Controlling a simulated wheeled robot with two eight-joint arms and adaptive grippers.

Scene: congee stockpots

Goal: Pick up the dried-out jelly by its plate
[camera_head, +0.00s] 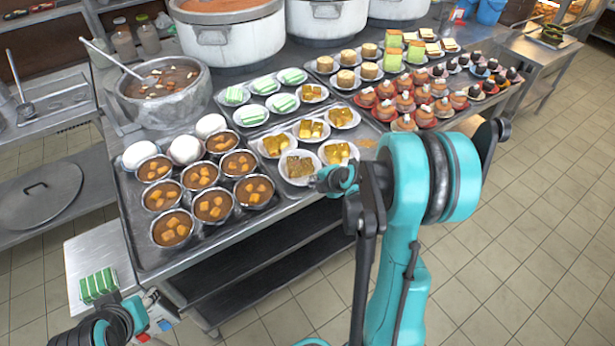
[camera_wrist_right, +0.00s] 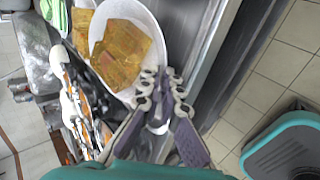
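A white plate (camera_head: 300,181) with browner, darker jelly pieces (camera_head: 300,165) sits at the front edge of the tray of yellow jelly plates. In the right wrist view the plate (camera_wrist_right: 155,45) fills the upper middle, with brownish-yellow jelly (camera_wrist_right: 122,50) on it. My right gripper (camera_head: 328,182) is at the plate's right side in the head view. In the wrist view its fingertips (camera_wrist_right: 161,76) are a little apart, at the plate's rim; one finger overlaps the rim, and I cannot tell whether they touch it. My left gripper (camera_head: 122,318) is at the lower left, partly cut off; its fingers are unclear.
Bowls of brown soup (camera_head: 214,205) stand left of the plate, and green-and-white cake plates (camera_head: 283,103) behind it. Other yellow jelly plates (camera_head: 311,131) sit close by. A green block (camera_head: 99,285) lies on a pale surface at lower left. The tiled floor (camera_head: 520,230) is clear at right.

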